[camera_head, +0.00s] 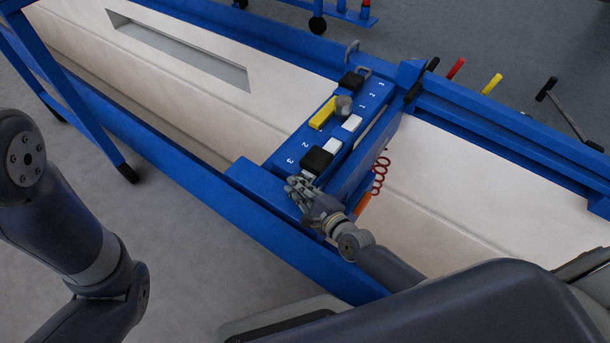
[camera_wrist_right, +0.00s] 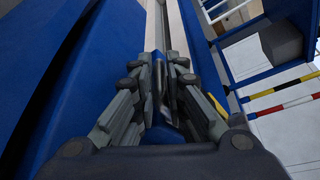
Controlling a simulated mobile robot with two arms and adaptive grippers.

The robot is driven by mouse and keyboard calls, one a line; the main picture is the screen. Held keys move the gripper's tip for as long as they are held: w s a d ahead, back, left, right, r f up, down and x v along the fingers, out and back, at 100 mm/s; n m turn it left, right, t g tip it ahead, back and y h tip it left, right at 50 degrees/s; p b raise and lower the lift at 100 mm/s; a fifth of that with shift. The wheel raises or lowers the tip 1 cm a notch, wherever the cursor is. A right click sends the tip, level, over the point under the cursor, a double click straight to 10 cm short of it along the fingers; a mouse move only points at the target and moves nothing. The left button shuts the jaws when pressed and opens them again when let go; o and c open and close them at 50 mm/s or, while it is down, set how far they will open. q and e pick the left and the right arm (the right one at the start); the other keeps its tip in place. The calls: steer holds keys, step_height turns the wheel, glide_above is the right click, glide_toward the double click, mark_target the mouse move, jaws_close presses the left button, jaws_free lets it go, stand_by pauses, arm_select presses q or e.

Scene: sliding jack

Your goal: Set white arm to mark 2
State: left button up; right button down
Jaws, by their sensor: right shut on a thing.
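A blue plate (camera_head: 284,147) carries white numerals, with a 2 and a 3 along its near half. Two white pieces lie on it, one nearer (camera_head: 333,146) beside a black block (camera_head: 316,160) and one farther (camera_head: 352,122). I take the nearer piece and block as the white arm; the block sits right of the 3. My right gripper (camera_head: 301,189) is at the block's near side, shut on what looks like a small pale handle there, mostly hidden by the fingers. The fingers also show close together in the right wrist view (camera_wrist_right: 165,92). My left gripper is not in view.
A yellow arm (camera_head: 323,113), a grey knob (camera_head: 343,105) and another black block (camera_head: 351,82) occupy the plate's far half. A blue crossbeam (camera_head: 372,153) runs along its right side. Blue rails border the pale bench.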

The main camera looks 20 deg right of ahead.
steer(key=shift+s, duration=0.1)
steer(key=shift+f, duration=0.1)
steer(key=c, duration=2)
jaws_free()
steer(key=shift+o, duration=0.4)
steer(key=v, duration=1.2)
